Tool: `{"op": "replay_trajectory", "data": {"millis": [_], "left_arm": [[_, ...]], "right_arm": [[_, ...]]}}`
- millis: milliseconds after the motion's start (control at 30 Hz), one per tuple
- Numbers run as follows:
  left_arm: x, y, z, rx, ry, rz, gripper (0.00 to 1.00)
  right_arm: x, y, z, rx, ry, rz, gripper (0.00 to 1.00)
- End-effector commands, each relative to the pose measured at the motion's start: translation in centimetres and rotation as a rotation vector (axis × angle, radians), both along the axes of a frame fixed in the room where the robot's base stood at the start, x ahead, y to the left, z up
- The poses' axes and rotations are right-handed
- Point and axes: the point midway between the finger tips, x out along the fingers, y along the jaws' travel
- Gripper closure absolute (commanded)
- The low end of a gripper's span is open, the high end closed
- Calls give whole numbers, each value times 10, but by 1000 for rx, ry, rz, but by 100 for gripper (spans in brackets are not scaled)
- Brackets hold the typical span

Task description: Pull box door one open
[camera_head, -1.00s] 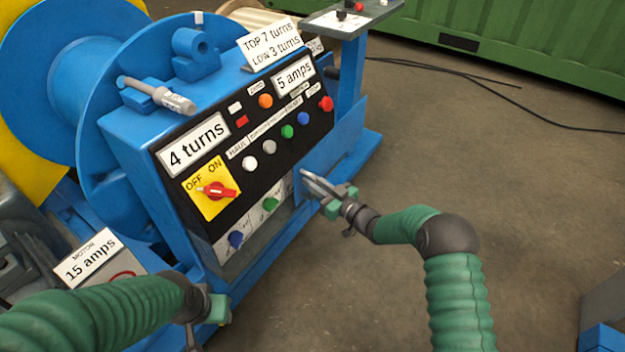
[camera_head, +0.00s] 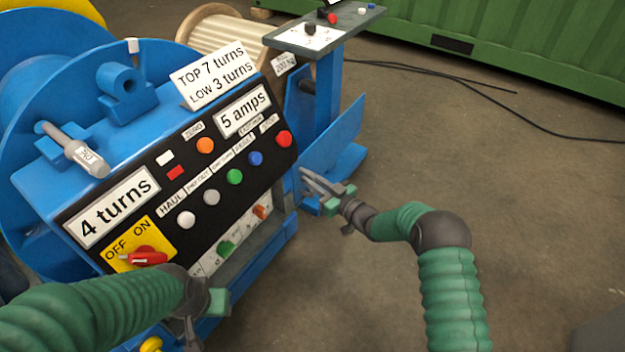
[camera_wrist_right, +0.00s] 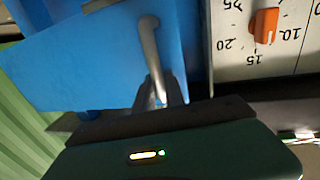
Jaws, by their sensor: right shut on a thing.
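Box door one, a blue flap (camera_head: 338,135), stands swung out at the right side of the blue control box. The white panel (camera_head: 238,240) with a green and an orange knob shows to its left. My right gripper (camera_head: 312,184) is at the door's near lower edge. In the right wrist view the blue door (camera_wrist_right: 75,60) fills the left, and the gripper is shut on its grey curved handle (camera_wrist_right: 150,48). My left gripper (camera_head: 205,308) is in front of the box's lower left; its fingers are mostly hidden behind the wrist.
The box front carries a red switch (camera_head: 143,258), several coloured buttons and number signs. A blue stand with a small control plate (camera_head: 345,35) rises behind the door. Open concrete floor (camera_head: 430,150) lies to the right, with a black cable and a green container.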

Motion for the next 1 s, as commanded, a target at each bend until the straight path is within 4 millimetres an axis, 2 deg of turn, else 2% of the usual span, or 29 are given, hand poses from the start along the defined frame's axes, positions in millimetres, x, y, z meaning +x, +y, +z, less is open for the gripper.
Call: {"op": "replay_trajectory", "data": {"millis": [200, 233, 400, 767, 867, 1000], "left_arm": [[0, 0, 0, 0, 0, 0, 62], [0, 0, 0, 0, 0, 0, 62], [0, 0, 0, 0, 0, 0, 62], [0, 0, 5, 0, 0, 0, 62], [0, 0, 16, 0, 0, 0, 62], [0, 0, 34, 0, 0, 0, 62]], "right_arm": [[0, -2, -2, -4, 4, -3, 100], [0, -2, -2, -4, 4, -3, 83], [0, -1, -2, -2, 2, -1, 64], [-5, -6, 1, -2, 2, -1, 64], [-18, -19, 4, -1, 4, -3, 64], [-47, -45, 5, 0, 8, -4, 64]]}}
